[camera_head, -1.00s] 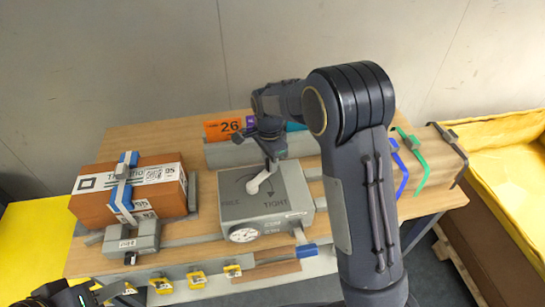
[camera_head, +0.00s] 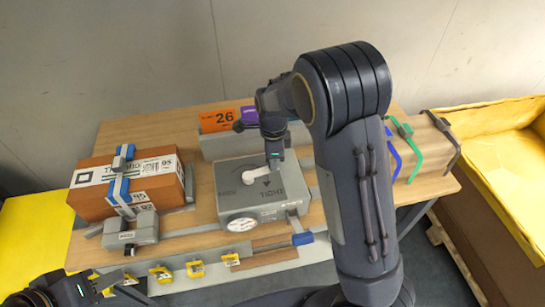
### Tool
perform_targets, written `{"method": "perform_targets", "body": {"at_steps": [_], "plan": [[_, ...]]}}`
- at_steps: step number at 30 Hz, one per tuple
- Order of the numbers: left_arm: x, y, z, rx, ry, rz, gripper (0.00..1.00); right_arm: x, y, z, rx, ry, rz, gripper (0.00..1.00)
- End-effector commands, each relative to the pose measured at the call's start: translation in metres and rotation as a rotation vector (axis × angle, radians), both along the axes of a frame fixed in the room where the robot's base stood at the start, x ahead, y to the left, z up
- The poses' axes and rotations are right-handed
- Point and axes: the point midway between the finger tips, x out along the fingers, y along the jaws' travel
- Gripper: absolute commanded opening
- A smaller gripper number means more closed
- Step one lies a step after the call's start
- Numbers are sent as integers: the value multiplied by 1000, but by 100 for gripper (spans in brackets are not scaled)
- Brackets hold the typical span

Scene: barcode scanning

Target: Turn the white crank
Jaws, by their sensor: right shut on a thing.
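The white crank (camera_head: 253,176) sits on top of a grey box (camera_head: 232,200) marked TIGHT, with a round dial (camera_head: 241,224) on its front. The crank points to the right and slightly away from me. My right gripper (camera_head: 275,165) comes down from above and is shut on the crank's outer end, which it partly hides. My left gripper (camera_head: 115,284) is in the lower left corner, apart from the box. Its fingers look spread, with nothing seen between them.
A brown carton (camera_head: 92,203) with blue-and-grey straps stands left of the box. An orange sign (camera_head: 217,119) reading 26 stands behind. Yellow clips (camera_head: 195,269) line the front edge. Green (camera_head: 407,145) and blue hooked straps are at the right, near a yellow bin (camera_head: 505,130).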

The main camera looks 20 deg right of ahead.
Motion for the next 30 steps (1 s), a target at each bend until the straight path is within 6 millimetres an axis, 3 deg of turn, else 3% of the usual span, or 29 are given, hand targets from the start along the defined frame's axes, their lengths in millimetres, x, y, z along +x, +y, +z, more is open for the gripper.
{"method": "perform_targets", "body": {"at_steps": [8,9,14,23,30], "plan": [[0,0,0,0,0,0,36,0,0,0,0,0,1,0],[0,0,0,0,0,0,36,0,0,0,0,0,1,25],[0,0,0,0,0,0,36,0,0,0,0,0,2,46],[0,0,0,0,0,0,36,0,0,2,1,0,2,46],[0,0,-4,0,0,0,36,1,1,34,1,-7,4,46]]}}
